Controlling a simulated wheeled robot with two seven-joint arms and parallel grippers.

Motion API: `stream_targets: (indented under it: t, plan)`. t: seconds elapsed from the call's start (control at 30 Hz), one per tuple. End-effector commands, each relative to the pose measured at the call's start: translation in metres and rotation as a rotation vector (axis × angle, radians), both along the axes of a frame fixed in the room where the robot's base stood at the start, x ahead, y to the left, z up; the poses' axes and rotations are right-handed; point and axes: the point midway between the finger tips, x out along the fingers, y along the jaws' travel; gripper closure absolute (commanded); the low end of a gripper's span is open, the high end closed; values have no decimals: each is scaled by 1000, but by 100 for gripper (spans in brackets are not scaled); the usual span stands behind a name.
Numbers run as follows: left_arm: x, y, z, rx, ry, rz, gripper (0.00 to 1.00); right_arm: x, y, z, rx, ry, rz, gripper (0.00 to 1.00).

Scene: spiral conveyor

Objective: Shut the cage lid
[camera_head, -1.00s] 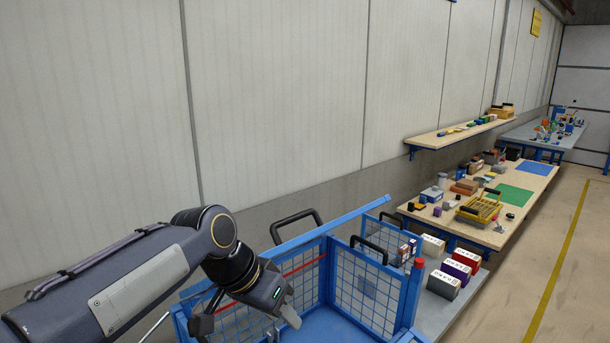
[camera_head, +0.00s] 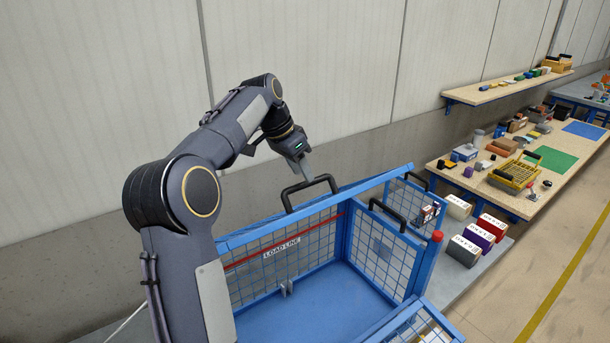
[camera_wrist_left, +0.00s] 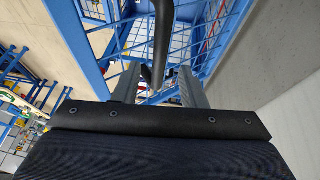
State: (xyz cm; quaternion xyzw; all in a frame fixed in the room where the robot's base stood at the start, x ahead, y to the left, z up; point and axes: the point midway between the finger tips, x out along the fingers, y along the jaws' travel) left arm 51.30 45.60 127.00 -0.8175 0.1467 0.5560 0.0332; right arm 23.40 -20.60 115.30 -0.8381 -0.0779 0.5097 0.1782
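The blue wire-mesh cage (camera_head: 345,262) stands open-topped in the head view, its blue floor in sight. A blue bar (camera_head: 372,184) runs along its back top edge; I cannot tell whether this is the raised lid seen edge-on. A black loop handle (camera_head: 310,186) rises at that edge. My left gripper (camera_head: 306,172) points down just above this handle. In the left wrist view, my left gripper's two fingers (camera_wrist_left: 160,86) are apart, with a black handle bar (camera_wrist_left: 162,40) showing between and beyond them. Contact cannot be told. My right gripper is out of view.
Another black handle (camera_head: 388,214) sits on the cage's right side. Boxes (camera_head: 474,233) stand on a grey surface beyond it. A workbench (camera_head: 450,172) with tools and a wall shelf (camera_head: 500,88) are farther right. The wall (camera_head: 330,70) is close behind the cage.

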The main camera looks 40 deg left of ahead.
Motion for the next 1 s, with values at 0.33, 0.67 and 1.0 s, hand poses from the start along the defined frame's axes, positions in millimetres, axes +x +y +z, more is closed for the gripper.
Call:
stream_targets:
  t: [0.33,0.67,1.0]
  plan:
    - [9,-5,-23,0,-1,0,62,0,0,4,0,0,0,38]
    - [9,-5,-23,-1,-1,1,82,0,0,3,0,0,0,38]
    - [9,-5,-23,0,-1,1,100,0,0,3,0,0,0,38]
